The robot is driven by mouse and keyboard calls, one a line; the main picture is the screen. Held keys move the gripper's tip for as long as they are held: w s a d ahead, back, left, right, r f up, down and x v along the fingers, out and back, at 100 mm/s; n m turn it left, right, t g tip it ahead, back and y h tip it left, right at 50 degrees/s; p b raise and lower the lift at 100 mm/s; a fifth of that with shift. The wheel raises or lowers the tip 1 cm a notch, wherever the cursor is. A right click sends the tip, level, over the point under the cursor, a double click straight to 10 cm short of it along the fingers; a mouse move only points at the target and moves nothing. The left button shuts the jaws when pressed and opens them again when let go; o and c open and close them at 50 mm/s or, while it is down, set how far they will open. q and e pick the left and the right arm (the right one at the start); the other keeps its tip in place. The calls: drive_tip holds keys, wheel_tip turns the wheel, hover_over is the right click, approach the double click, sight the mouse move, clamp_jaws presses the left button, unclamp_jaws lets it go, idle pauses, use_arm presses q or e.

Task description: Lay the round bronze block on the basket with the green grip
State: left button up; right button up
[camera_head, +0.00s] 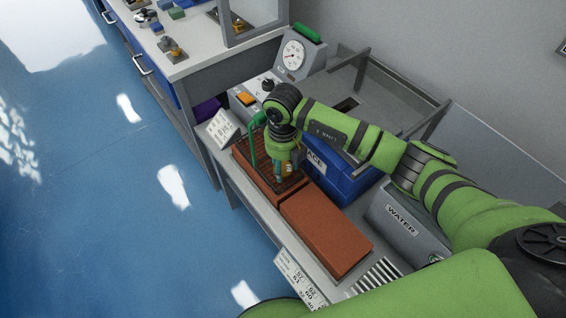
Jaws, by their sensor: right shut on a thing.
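The basket (241,158) is a dark mesh tray with an upright green grip (254,148) at its left end. It rests on the far one of two reddish-brown brick slabs on the bench. My right gripper (283,174) points down over the right part of the basket. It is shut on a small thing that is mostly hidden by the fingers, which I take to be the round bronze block. I cannot tell whether that thing touches the mesh. My left gripper is not in view.
The near brick slab (326,232) is bare. A blue box (345,183) and a grey WATER tank (402,219) stand right of the slabs. A dial tester (293,55) and a control box with an orange button (246,98) stand behind. A white card (222,129) is left of the basket.

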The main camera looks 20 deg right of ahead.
drive_tip(key=o, duration=1.5)
drive_tip(key=shift+c, duration=0.2)
drive_tip(key=shift+r, duration=0.15)
